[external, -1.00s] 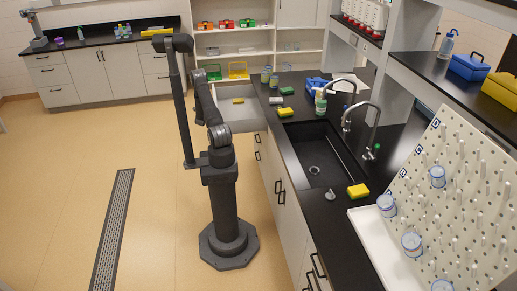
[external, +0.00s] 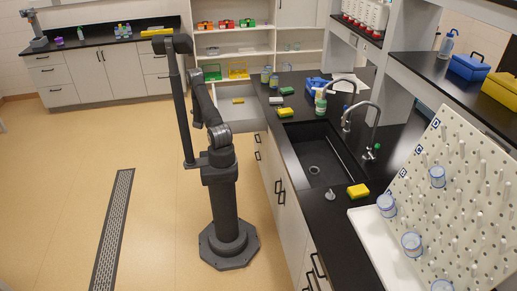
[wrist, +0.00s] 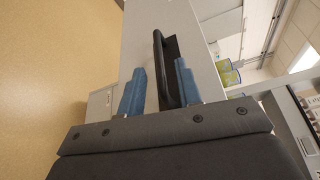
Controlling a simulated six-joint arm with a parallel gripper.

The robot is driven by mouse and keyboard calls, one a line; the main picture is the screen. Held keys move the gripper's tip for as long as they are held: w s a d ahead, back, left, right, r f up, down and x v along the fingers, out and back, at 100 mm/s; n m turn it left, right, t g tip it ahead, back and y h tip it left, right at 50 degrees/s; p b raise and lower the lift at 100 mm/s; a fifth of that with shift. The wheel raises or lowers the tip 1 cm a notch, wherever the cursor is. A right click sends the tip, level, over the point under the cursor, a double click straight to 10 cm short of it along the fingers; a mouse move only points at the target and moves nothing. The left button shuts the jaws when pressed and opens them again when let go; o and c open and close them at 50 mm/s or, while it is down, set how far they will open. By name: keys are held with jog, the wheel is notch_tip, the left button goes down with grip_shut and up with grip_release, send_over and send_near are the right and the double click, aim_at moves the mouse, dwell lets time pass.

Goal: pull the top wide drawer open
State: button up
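The top wide drawer (external: 243,113) stands pulled out from the left side of the sink counter in the external view, with a small yellow sponge (external: 238,100) inside. My arm covers part of its front. In the wrist view the pale drawer front (wrist: 133,45) carries a dark upright bar handle (wrist: 161,68). My gripper (wrist: 160,82) has its two blue fingers apart, one on each side of the handle. A gap shows between the left finger and the bar; contact on the right side is unclear. The gripper is hidden behind my arm in the external view.
The black counter (external: 338,222) with a sink (external: 318,160) runs along the right of my base. Closed cabinets with black handles (external: 280,190) lie below it. Open floor (external: 65,170) is to the left. Shelves (external: 250,43) stand behind the drawer.

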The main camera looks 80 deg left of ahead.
jog(key=v, duration=1.3)
jog(key=shift+w+a, duration=0.1)
jog(key=shift+a, duration=0.1)
jog(key=x, duration=1.7)
jog(key=shift+a, duration=0.1)
jog(key=shift+s+d, duration=0.25)
jog(key=shift+d, duration=0.35)
jog(key=v, duration=1.6)
